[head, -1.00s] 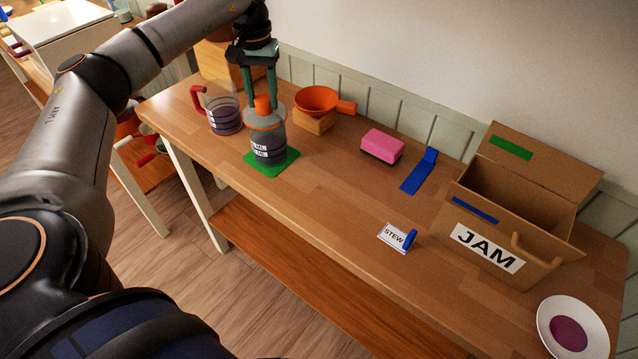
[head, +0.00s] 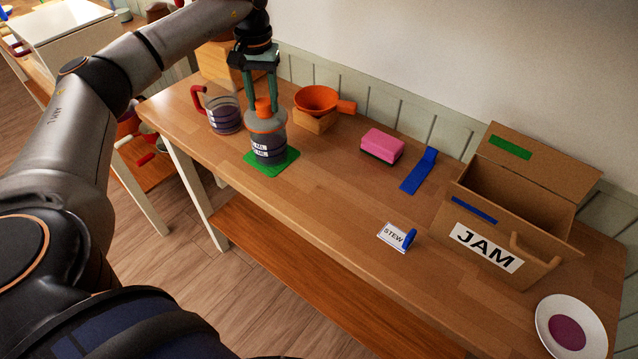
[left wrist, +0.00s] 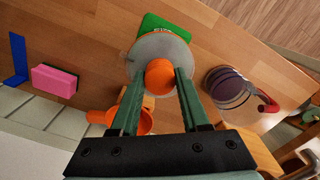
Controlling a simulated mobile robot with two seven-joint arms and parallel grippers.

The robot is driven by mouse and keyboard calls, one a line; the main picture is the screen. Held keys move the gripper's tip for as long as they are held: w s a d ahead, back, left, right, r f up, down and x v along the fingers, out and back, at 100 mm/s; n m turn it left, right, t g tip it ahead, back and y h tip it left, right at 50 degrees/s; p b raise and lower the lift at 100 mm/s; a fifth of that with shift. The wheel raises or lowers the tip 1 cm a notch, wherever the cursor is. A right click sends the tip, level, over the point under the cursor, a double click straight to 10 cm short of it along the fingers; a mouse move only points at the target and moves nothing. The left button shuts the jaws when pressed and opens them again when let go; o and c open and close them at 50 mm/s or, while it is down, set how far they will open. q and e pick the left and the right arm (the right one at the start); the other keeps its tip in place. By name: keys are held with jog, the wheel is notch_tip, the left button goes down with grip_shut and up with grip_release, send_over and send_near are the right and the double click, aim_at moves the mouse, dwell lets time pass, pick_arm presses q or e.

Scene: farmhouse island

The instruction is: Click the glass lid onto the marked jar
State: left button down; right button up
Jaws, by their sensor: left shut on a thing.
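The jar (head: 269,148), dark inside with a white label, stands upright on a green mat (head: 264,169). The glass lid (head: 266,121) with its orange knob sits at the jar's mouth; I cannot tell whether it is fully seated. My left gripper (head: 262,100) comes down from above and is shut on the lid's orange knob. In the left wrist view the knob (left wrist: 159,76) is between the two green fingers, and the grey disc of the lid (left wrist: 160,50) covers the jar. My right gripper is not in view.
A measuring jug (head: 224,115) with a red handle stands left of the jar. An orange funnel (head: 316,99) on a wooden block, a pink sponge (head: 382,143), a blue strip (head: 419,171), a STEW card (head: 394,237), a JAM box (head: 500,232) and a plate (head: 548,318) lie to the right. The front middle is clear.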

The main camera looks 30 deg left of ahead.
aim_at(263, 101)
pick_arm(q)
jog(key=shift+f, duration=0.45)
dwell(0.3)
jog(key=shift+c, duration=1.5)
grip_release()
jog(key=c, duration=0.3)
jog(key=shift+r, duration=3.55)
